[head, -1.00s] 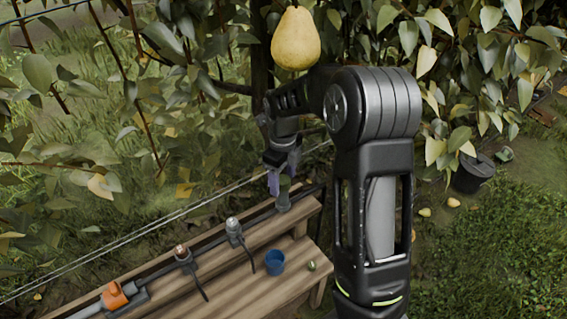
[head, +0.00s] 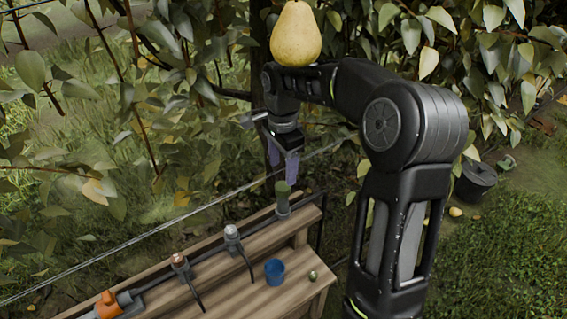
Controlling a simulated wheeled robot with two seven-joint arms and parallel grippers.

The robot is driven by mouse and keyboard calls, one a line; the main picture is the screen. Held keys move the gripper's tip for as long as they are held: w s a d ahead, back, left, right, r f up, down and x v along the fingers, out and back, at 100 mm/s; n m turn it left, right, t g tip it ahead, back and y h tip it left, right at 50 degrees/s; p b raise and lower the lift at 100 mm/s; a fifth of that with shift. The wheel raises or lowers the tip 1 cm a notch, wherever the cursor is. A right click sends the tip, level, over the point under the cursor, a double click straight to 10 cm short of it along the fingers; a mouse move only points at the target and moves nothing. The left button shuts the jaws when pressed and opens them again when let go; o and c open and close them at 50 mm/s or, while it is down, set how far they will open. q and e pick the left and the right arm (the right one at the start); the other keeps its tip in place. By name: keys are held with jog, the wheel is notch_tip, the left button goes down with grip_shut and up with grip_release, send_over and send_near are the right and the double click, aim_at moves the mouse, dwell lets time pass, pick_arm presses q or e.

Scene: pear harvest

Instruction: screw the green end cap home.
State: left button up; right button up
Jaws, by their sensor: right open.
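The green end cap (head: 282,187) sits upright on top of a grey fitting (head: 283,207) at the right end of the pipe line on the wooden bench. Whether it is fully seated cannot be told from here. My right gripper (head: 284,168) is open, its purple fingers pointing down. It is just above the cap, with the cap's top showing clear below the fingertips. My left gripper is not in view.
The wooden bench (head: 237,300) carries a blue cup (head: 274,271), a small round green thing (head: 312,275), an orange valve (head: 108,304) and grey fittings. A pear (head: 296,34) hangs near my right arm. A dark bucket (head: 476,181) stands on the grass.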

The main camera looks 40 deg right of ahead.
jog(key=shift+r+n, duration=0.4)
jog(key=shift+r, duration=0.1)
jog(key=n, duration=0.4)
jog(key=shift+w+a+f+n, duration=0.1)
jog(key=shift+w+a+n, duration=0.05)
jog(key=shift+n, duration=0.25)
jog(key=n, duration=0.3)
jog(key=shift+a, duration=0.3)
jog(key=n, duration=0.4)
jog(key=shift+w+a+n+t, duration=0.1)
jog(key=shift+a+n+t, duration=0.2)
jog(key=shift+n, duration=0.1)
jog(key=n, duration=0.4)
jog(key=shift+a+r+n, duration=0.1)
jog(key=shift+r+n, duration=0.1)
jog(key=shift+n, duration=0.2)
jog(key=n, duration=0.2)
jog(key=shift+r+n+b, duration=0.1)
jog(key=shift+n+b, duration=0.2)
jog(key=shift+s+d+r+n+t, duration=0.15)
jog(key=shift+s+n+t, duration=0.25)
jog(key=shift+n, duration=0.6)
jog(key=shift+s+d+r, duration=0.1)
jog(key=shift+s+d, duration=0.2)
jog(key=shift+d, duration=0.2)
